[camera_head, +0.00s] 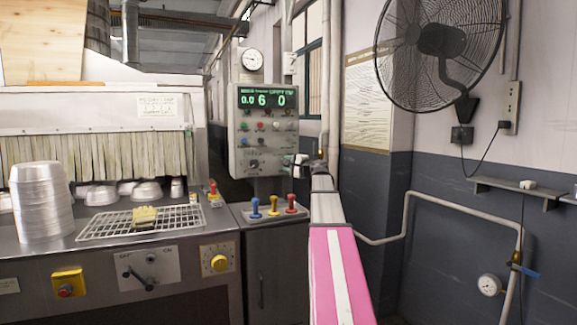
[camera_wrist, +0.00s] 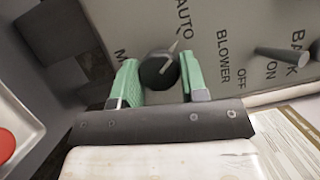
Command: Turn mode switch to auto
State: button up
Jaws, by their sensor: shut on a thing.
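The mode switch (camera_wrist: 156,71) is a round black knob on the grey control panel (camera_wrist: 225,75), seen in the wrist view. The letters AUTO stand above it, and a word starting with M, partly hidden, is at its left. A light pointer at the knob points up and slightly right, roughly toward AUTO; its exact setting is hard to tell. My gripper (camera_wrist: 158,62) has its green fingers on either side of the knob, shut on it. In the head view my gripper (camera_head: 288,160) is at the lower right of the control box (camera_head: 240,128).
Blue, yellow and red levers (camera_head: 272,207) stand below the control box. Stacked pans (camera_head: 41,205) and a wire rack (camera_head: 100,228) are at left. A wall fan (camera_head: 440,45) hangs at right.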

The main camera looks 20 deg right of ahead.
jog(key=shift+n+g, duration=0.3)
jog(key=shift+n, duration=0.4)
jog(key=o, duration=0.9)
jog(key=v, duration=1)
jog(key=shift+s+d+r, duration=0.1)
jog(key=shift+s, duration=0.3)
